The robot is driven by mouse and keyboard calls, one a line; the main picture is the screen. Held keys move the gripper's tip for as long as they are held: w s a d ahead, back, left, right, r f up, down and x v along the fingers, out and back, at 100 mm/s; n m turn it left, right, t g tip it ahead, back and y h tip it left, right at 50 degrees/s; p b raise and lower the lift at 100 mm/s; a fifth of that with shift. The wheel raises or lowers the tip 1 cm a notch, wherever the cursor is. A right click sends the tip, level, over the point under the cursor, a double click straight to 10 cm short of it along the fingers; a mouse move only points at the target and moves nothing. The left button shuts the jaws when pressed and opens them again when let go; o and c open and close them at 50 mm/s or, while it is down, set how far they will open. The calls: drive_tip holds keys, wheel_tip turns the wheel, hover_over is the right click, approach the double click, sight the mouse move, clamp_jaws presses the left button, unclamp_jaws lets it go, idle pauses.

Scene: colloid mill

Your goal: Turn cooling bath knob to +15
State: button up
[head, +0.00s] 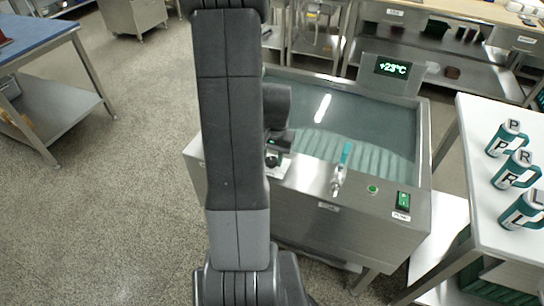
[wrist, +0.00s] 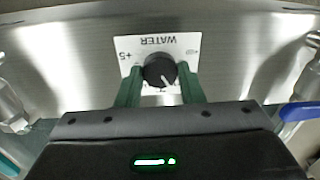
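The cooling bath (head: 300,205) is a steel tank of water with a green display (head: 393,68) reading about +23°C. Its black round knob (wrist: 160,70) sits on a white plate (wrist: 189,45) marked WATER and +5, upside down in the wrist view. A white pointer line on the knob points toward the lower right of that view. My gripper (wrist: 160,72) has its two green fingers on either side of the knob, open, with narrow gaps; I cannot tell whether either touches. In the head view my arm hides most of the gripper and knob.
A tap with a teal lever (head: 345,155), a green button (head: 372,188) and a green switch (head: 403,201) are on the bath's front ledge. A white table (head: 480,130) with several lettered cans stands at right. A blue-topped table (head: 45,38) is at left; floor between is clear.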

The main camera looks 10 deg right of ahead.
sight(274, 160)
drive_tip(key=o, duration=0.4)
drive_tip(key=shift+r, duration=0.1)
wheel_tip(274, 160, up, 14)
drive_tip(key=p, duration=0.1)
drive_tip(key=shift+s+d, duration=0.15)
drive_tip(key=shift+d, duration=0.15)
drive_tip(key=shift+f, duration=0.25)
drive_tip(key=f, duration=0.9)
drive_tip(key=f+b, duration=0.1)
drive_tip(key=f, duration=0.3)
drive_tip(key=shift+a+f, duration=0.3)
drive_tip(key=shift+f, duration=0.05)
drive_tip(key=shift+w+r, duration=0.1)
drive_tip(key=shift+w, duration=0.1)
